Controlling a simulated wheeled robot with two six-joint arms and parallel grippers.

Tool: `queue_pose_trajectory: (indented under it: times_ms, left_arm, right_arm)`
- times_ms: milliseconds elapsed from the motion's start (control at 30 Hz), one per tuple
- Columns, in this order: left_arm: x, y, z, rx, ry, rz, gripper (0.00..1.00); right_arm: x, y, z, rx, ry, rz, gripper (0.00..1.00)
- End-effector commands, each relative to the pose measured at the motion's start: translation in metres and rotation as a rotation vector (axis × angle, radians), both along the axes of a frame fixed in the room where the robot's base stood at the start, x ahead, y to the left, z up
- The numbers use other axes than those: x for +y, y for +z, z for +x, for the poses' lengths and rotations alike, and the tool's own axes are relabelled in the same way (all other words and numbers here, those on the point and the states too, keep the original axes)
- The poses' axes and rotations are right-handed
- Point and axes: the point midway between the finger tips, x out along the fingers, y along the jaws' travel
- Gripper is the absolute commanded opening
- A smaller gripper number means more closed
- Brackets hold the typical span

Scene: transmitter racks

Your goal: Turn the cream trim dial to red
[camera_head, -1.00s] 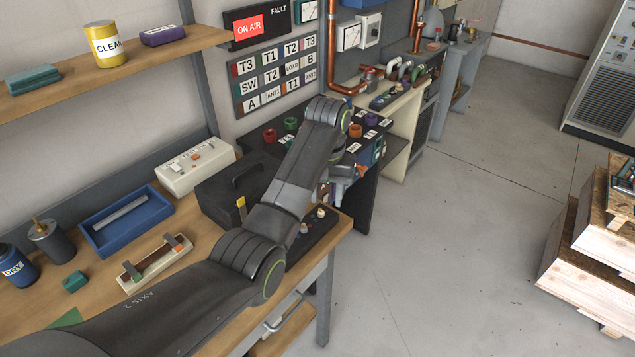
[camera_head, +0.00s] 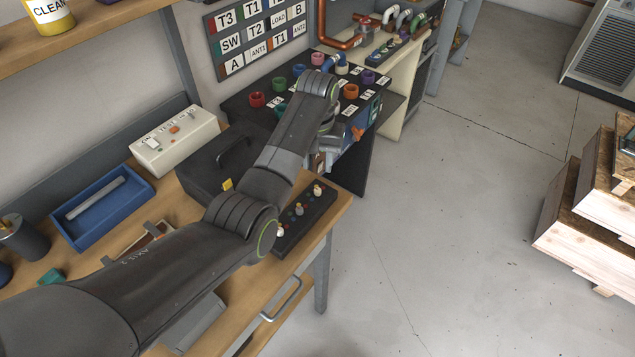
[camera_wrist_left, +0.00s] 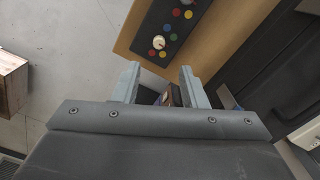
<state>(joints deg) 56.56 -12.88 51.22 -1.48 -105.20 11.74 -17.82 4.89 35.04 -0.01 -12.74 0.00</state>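A black dial strip (camera_head: 310,213) lies along the bench's right edge with several knobs on it. A cream dial (camera_head: 318,190) is at its far end, and a grey knob (camera_head: 298,210) is nearer. In the left wrist view, the cream dial (camera_wrist_left: 159,42) sits among red, green, yellow and blue dots; which dot it points to is too small to tell. My left gripper (camera_wrist_left: 160,68) is open and empty, its fingers apart and clear of the cream dial, which is beyond the fingertips. In the head view its fingertips are mostly hidden behind my arm. My right gripper is not in view.
On the bench are a black case (camera_head: 205,165), a cream switch box (camera_head: 176,141) and a blue tray (camera_head: 88,222). A dark console (camera_head: 240,103) with several coloured knobs stands beyond the bench. Open floor (camera_head: 440,220) lies to the right.

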Motion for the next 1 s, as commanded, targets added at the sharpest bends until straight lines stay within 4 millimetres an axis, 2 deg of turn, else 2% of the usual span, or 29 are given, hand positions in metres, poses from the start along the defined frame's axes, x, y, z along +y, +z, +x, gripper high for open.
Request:
queue_pose_trajectory:
  times_ms: [33,100,167,267,400,567,900,933,1000]
  left_arm:
    - [0.0,-0.01,-0.001,0.006,0.0,0.001,0.39]
    - [0.0,-0.026,-0.002,0.006,-0.001,0.001,0.39]
    - [0.0,-0.038,-0.001,0.005,-0.001,0.001,0.39]
    - [0.0,-0.056,-0.001,0.004,-0.001,0.001,0.39]
    - [0.0,-0.074,-0.001,0.002,-0.001,0.0,0.39]
    - [0.0,-0.085,0.0,0.001,-0.001,0.0,0.39]
    - [0.0,-0.088,0.0,-0.001,0.0,-0.001,0.39]
    - [0.0,-0.088,0.0,-0.001,0.0,-0.001,0.37]
    - [0.0,-0.088,0.0,0.0,0.0,-0.001,0.28]
  right_arm:
    - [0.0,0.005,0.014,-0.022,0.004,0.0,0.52]
    - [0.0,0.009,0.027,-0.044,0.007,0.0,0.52]
    - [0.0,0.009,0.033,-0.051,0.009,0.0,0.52]
    - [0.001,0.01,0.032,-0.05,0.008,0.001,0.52]
    - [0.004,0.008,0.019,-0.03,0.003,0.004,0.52]
    - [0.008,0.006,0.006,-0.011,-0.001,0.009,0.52]
    - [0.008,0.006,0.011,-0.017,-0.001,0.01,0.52]
    - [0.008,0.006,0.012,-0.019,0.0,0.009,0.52]
    - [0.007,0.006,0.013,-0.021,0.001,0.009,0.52]
